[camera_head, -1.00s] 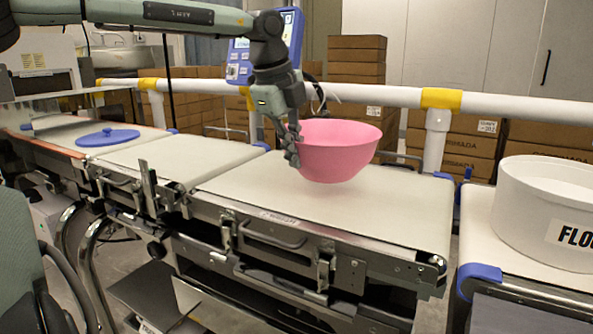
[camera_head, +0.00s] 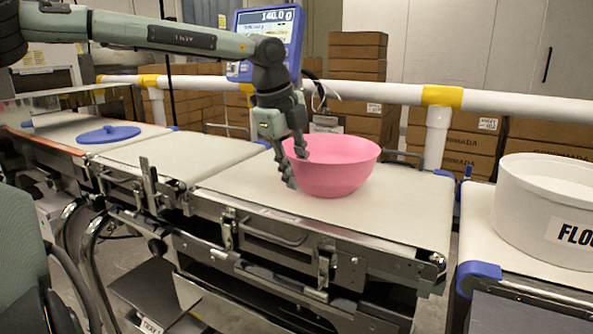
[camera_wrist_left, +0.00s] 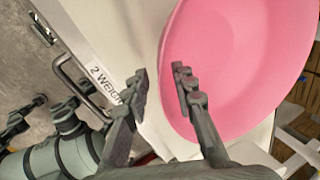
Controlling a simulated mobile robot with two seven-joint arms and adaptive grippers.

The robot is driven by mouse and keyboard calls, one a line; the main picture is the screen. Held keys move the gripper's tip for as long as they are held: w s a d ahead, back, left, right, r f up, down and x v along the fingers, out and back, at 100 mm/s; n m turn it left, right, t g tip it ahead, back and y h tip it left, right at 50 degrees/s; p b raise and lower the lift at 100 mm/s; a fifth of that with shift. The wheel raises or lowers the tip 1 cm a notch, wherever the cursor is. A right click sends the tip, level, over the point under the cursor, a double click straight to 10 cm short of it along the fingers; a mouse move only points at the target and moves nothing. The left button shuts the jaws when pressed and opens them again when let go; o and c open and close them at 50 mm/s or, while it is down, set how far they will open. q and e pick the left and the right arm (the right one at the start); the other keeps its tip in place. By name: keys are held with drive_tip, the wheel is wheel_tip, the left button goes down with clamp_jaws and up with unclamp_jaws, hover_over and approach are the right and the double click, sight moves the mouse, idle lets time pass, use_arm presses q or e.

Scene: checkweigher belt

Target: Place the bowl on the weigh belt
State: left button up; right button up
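The pink bowl (camera_head: 345,178) stands upright on the pale weigh belt (camera_head: 405,212), the middle section of the line. My left gripper (camera_head: 294,165) is at the bowl's left rim, with one finger inside the bowl and the other outside. In the left wrist view, the fingers (camera_wrist_left: 160,78) are spread apart on either side of the rim of the bowl (camera_wrist_left: 235,60), with a gap between them. A label beginning "2 WEIGH" shows on the belt frame. My right gripper is not in view.
A blue display (camera_head: 268,38) behind the belt reads about 140.0. A white tub (camera_head: 515,215) stands on the right conveyor. A blue lid (camera_head: 108,134) lies on the left belt. A white rail (camera_head: 385,93) runs behind; brown boxes (camera_head: 357,65) are stacked beyond.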

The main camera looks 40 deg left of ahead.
use_arm(q)
drive_tip(key=shift+r, duration=0.1)
drive_tip(key=v, duration=1.2)
